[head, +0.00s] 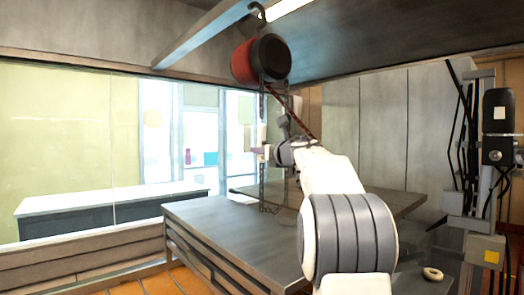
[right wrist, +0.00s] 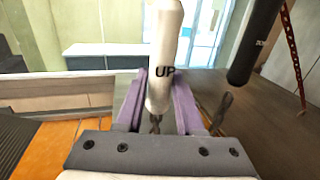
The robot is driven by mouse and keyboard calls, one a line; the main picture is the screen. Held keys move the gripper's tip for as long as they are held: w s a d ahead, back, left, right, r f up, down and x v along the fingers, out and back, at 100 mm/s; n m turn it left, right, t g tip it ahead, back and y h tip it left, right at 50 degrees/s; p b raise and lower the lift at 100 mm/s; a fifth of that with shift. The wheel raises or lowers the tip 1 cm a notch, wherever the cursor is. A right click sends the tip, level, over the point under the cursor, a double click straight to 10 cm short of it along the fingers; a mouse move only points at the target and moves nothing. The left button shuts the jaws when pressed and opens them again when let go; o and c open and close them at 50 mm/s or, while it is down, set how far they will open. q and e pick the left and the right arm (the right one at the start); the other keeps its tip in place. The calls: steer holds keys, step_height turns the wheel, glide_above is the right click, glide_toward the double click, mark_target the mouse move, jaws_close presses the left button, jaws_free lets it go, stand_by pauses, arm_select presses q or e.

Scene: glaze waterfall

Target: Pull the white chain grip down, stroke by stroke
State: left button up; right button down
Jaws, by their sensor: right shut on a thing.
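The white chain grip (right wrist: 164,50), marked "UP", stands upright between the purple fingers of my right gripper (right wrist: 160,105) in the right wrist view. The gripper is shut on it near its lower end, and a bit of dark chain shows below. In the head view my right gripper (head: 261,151) is raised above the table, below a red and black hoist (head: 260,60). A black grip (right wrist: 255,42) hangs apart to the right in the right wrist view. My left gripper is not in view.
The hoist hangs from an overhead beam (head: 205,32). A dark metal table (head: 225,226) stands below my right arm. A brown-red chain (right wrist: 292,45) hangs right of the black grip. A post with a control box (head: 497,130) and cables stands at the right.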

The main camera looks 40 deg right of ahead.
step_height(320, 180, down, 12)
steer(key=b, duration=1)
steer(key=shift+w+r, duration=0.15)
steer(key=shift+w, duration=0.05)
steer(key=shift+c, duration=2)
jaws_free()
steer(key=shift+r, duration=0.1)
steer(key=shift+s, duration=0.1)
steer(key=s+a+b, duration=0.1)
steer(key=s+b, duration=0.2)
steer(key=s, duration=0.5)
steer(key=shift+s+a+b, duration=0.25)
steer(key=shift+s+b, duration=0.15)
